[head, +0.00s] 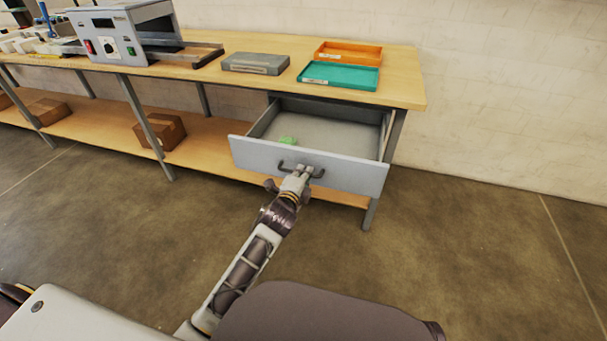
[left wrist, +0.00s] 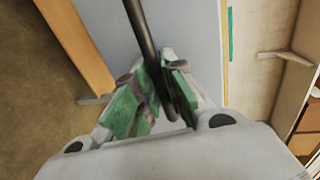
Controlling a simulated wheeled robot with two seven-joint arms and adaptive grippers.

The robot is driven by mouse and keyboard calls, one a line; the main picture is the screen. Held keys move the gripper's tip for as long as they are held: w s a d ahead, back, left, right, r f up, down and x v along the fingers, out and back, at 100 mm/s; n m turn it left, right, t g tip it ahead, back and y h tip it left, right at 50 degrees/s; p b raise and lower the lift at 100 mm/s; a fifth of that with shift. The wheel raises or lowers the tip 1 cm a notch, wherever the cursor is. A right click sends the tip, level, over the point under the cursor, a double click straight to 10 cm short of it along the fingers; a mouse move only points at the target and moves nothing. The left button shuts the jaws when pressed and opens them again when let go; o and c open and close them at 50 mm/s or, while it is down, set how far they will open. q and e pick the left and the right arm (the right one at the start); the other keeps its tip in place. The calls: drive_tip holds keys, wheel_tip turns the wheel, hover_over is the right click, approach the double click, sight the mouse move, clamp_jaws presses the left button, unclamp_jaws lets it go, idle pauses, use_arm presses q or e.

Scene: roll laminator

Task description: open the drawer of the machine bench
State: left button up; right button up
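The drawer (head: 350,176) of the machine bench stands pulled well out, with its grey front panel facing me and its inside showing. Its dark bar handle (head: 318,174) is at the middle of the front. My left gripper (head: 296,176) is at this handle. In the left wrist view the handle bar (left wrist: 143,35) runs between the two green-padded fingers (left wrist: 160,95), which look closed around it. The exact contact is partly hidden by the fingers. A small green item (head: 288,141) lies inside the drawer. My right gripper is not in view.
The wooden bench top (head: 405,90) carries a laminator (head: 120,35), a grey case (head: 255,63), a teal tray (head: 340,76) and an orange tray (head: 350,52). A cardboard box (head: 160,131) sits on the lower shelf. The floor (head: 470,250) to the right is clear.

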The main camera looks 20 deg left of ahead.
use_arm(q)
clamp_jaws()
drive_tip(key=shift+r+p+x, duration=0.2)
drive_tip(key=shift+p+x, duration=0.15)
drive_tip(key=shift+x, duration=0.6)
drive_tip(key=shift+r+p+x, duration=0.2)
drive_tip(key=shift+p+x, duration=0.15)
drive_tip(key=shift+x, duration=0.6)
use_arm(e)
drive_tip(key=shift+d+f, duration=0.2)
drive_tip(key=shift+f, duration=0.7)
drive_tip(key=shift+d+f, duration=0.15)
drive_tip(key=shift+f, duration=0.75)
use_arm(q)
drive_tip(key=shift+w, duration=0.1)
drive_tip(key=o, duration=0.6)
unclamp_jaws()
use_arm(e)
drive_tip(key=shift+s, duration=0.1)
